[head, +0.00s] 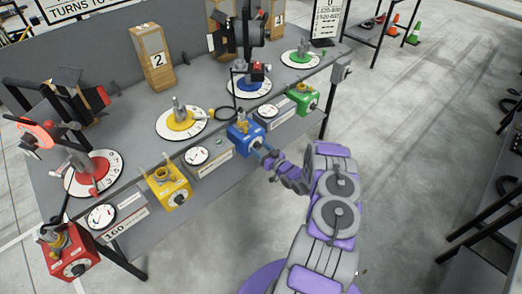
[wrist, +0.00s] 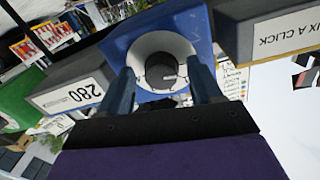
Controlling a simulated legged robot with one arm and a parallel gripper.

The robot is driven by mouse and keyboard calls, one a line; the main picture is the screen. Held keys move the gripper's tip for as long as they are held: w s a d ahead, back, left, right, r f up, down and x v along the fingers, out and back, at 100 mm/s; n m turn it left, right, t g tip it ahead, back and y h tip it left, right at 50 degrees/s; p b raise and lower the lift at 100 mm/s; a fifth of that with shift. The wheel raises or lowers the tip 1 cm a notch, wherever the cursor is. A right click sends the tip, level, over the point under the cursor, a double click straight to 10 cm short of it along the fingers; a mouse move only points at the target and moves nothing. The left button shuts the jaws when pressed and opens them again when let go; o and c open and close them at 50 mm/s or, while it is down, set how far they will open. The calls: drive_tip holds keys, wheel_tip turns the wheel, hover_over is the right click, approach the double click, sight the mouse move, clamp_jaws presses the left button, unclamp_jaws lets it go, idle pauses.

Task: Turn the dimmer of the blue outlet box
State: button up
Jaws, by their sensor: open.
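The blue outlet box (head: 243,139) sits at the front edge of the grey bench, between the yellow and green boxes. In the wrist view, its blue face (wrist: 199,32) carries a pale round plate with a black dimmer knob (wrist: 161,69) in the middle. My gripper (head: 264,152) is right at the front of the blue box in the head view. In the wrist view my gripper (wrist: 162,80) is open, with one finger on each side of the knob and gaps between. I cannot tell whether the fingertips reach past the knob's front. The head view hides the knob behind my gripper.
A yellow box (head: 168,188), a red box (head: 68,255) and a green box (head: 303,99) line the same bench edge. In the wrist view, a grey block labelled 280 (wrist: 75,93) and another grey block (wrist: 262,30) flank the blue box. Open floor (head: 420,120) lies right.

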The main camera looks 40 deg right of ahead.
drive_tip(key=c, duration=1)
drive_tip(key=shift+c, duration=0.2)
drive_tip(key=shift+m, duration=0.3)
drive_tip(key=m, duration=0.3)
drive_tip(key=shift+m+p, duration=0.3)
drive_tip(key=shift+p, duration=0.05)
drive_tip(key=m, duration=0.3)
drive_tip(key=shift+r, duration=0.1)
drive_tip(key=m, duration=0.4)
drive_tip(key=shift+m+g+p, duration=0.3)
drive_tip(key=shift+m, duration=1.8)
drive_tip(key=shift+s, duration=0.1)
